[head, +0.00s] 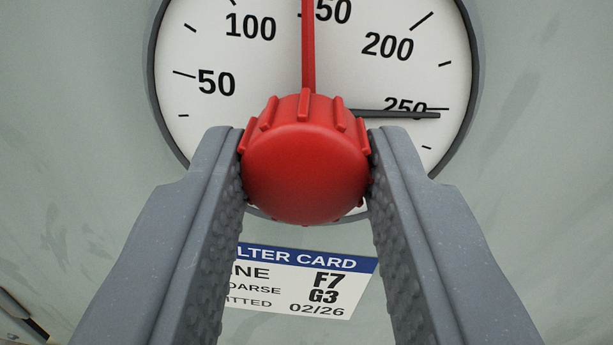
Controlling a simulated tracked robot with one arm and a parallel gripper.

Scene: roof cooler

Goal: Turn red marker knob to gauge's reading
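The red marker knob (305,165) is a ribbed round cap at the middle of the gauge. Its thin red pointer (308,45) stands straight up, at the 150 mark. The white gauge dial (215,50) has a dark rim. Its black needle (400,114) points right and slightly down, with its tip just below the 250 tick. My gripper (306,160) has one finger on each side of the knob, and both fingertips appear to press against it. The knob hides the needle's root and the lower dial.
A filter card (315,285) with a blue header is on the grey-green panel (540,180) below the gauge, partly hidden by my left finger. A dark edge (22,318) shows at the lower left. The panel beside the gauge is bare.

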